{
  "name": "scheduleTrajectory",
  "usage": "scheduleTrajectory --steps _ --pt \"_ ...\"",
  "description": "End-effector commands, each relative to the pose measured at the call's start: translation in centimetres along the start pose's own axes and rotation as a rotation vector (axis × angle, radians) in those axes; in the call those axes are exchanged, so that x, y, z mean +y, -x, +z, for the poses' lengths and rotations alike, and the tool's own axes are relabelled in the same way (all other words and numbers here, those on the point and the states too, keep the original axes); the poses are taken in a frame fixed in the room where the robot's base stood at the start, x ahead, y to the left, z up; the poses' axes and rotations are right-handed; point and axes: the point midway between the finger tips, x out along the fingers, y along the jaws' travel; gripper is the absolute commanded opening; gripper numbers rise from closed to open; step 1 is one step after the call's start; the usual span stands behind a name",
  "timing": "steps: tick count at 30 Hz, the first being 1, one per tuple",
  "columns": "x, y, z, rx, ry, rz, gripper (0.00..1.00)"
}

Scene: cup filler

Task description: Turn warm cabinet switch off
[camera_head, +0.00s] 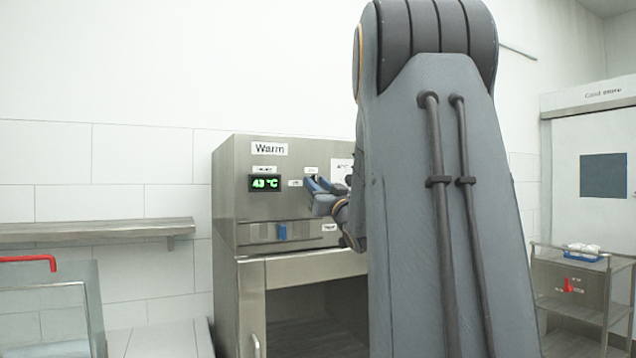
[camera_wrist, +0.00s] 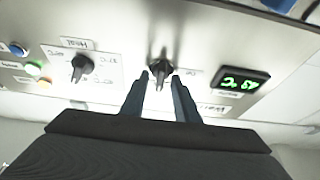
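The warm cabinet (camera_head: 285,208) is a steel unit marked "Warm", with a green-lit display (camera_head: 265,183) reading 43 °C. The display also shows upside down in the wrist view (camera_wrist: 243,84). A black rotary switch (camera_wrist: 161,66) sits on the panel beside the display, with its handle lying roughly along the picture's vertical. My gripper (camera_wrist: 159,77) has its fingertips on either side of this handle, with small gaps visible; contact is not clear. In the head view my gripper (camera_head: 319,184) is at the panel, and its fingers and my arm hide part of the controls.
A second black knob (camera_wrist: 82,67) with temperature marks is to the left in the wrist view. Coloured buttons (camera_wrist: 33,69) lie beyond it. In the head view, a blue slider (camera_head: 282,231) is below the display, a shelf (camera_head: 100,229) at left and a trolley (camera_head: 580,300) at right.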

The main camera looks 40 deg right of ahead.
Motion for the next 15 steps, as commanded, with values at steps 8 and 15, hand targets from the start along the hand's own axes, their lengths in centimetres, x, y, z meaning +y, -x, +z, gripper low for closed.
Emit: scheduleTrajectory --steps 8,15 --pt "0.00 -0.02 0.05 -0.001 0.000 0.000 0.18" --pt "0.01 0.00 0.05 -0.001 0.000 0.001 0.00"
